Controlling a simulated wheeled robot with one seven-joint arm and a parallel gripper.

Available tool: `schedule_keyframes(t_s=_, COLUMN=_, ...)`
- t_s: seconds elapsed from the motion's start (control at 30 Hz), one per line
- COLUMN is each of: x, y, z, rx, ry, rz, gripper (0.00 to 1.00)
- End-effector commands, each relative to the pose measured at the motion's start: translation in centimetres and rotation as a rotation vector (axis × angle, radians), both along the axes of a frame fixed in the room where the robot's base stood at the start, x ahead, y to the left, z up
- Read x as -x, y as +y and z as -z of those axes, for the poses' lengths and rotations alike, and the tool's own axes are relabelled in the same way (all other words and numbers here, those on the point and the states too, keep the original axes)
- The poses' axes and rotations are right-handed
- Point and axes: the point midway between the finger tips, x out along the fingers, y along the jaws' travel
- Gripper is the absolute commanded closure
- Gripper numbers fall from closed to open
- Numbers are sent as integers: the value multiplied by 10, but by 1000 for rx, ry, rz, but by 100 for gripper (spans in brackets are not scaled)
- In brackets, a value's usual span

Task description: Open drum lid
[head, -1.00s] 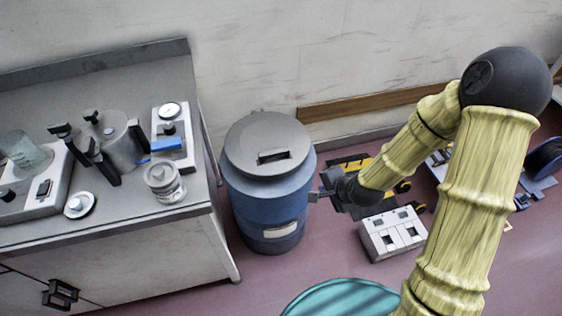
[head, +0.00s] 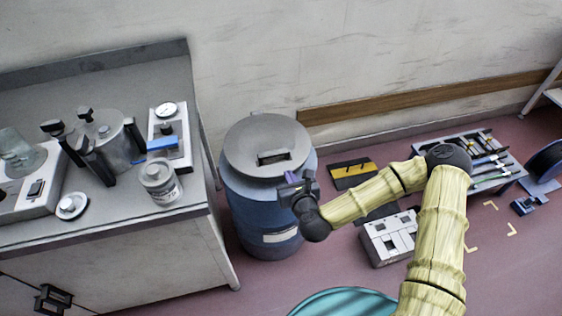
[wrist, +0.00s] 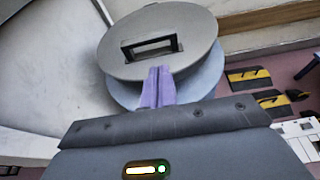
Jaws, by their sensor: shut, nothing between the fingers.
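The drum (head: 262,215) is a blue barrel standing on the floor beside the bench. Its grey round lid (head: 245,140) lies on top, with a raised bar handle (head: 273,156) near the middle. The lid (wrist: 190,25) and its handle (wrist: 150,45) also show in the wrist view. My gripper (head: 291,177) is at the right front rim of the drum, its fingers pointing toward the handle. In the wrist view the purple fingers (wrist: 158,72) are together and empty, their tips just short of the handle. I cannot tell whether they touch the lid.
A bench (head: 130,240) with a steel pot (head: 115,145), a jar (head: 160,183) and gauges stands close on the left. The wall is behind the drum.

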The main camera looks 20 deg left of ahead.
Motion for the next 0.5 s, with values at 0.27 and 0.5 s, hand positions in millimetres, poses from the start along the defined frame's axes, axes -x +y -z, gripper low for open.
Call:
schedule_keyframes(t_s=0.27, x=-3, y=2, z=2, rx=4, ry=-1, rz=-3, gripper=100)
schedule_keyframes(t_s=0.5, x=-24, y=15, z=11, rx=7, ry=-3, rz=-4, gripper=100)
